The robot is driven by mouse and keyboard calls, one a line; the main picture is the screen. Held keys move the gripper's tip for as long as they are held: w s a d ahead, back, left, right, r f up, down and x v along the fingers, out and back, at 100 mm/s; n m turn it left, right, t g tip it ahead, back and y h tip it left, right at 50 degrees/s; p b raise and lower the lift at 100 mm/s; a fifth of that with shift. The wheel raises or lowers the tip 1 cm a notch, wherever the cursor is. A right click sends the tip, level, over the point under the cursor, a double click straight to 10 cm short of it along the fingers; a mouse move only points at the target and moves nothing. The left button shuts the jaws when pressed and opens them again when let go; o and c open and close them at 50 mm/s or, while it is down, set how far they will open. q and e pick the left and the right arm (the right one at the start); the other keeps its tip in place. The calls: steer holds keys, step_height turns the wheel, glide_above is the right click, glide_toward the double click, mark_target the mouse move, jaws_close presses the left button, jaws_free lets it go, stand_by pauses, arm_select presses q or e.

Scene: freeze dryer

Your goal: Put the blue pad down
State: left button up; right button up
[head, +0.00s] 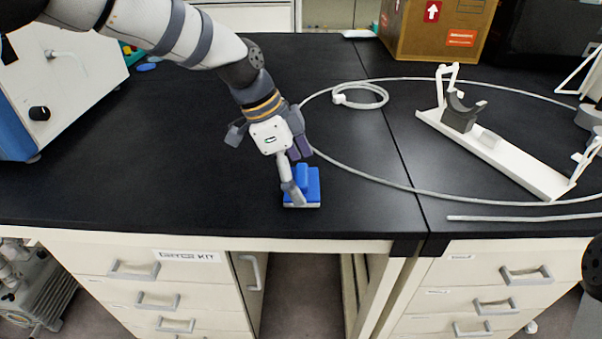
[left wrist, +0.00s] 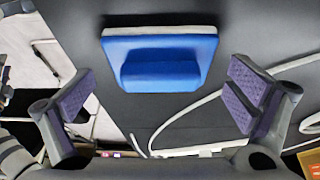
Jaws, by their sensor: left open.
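The blue pad (head: 312,188), a blue block with a raised blue grip and a pale underside, rests on the black bench top near its front edge. In the left wrist view the pad (left wrist: 160,48) lies ahead of the fingers, with clear gaps on both sides. My left gripper (head: 296,170) is open just above and beside the pad, its purple finger pads spread wide; it also shows in the left wrist view (left wrist: 160,96). One finger partly covers the pad's left side in the head view.
A white stand (head: 500,160) with a dark cradle stands at the right. A pale hose (head: 370,180) loops across the bench, with a small coil (head: 360,97) behind. A cardboard box (head: 437,30) stands at the back. The bench left of the pad is clear.

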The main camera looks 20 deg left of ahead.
arm_select(q)
steer(key=v, duration=1.1)
steer(key=shift+a+r, duration=0.25)
steer(key=shift+a, duration=0.15)
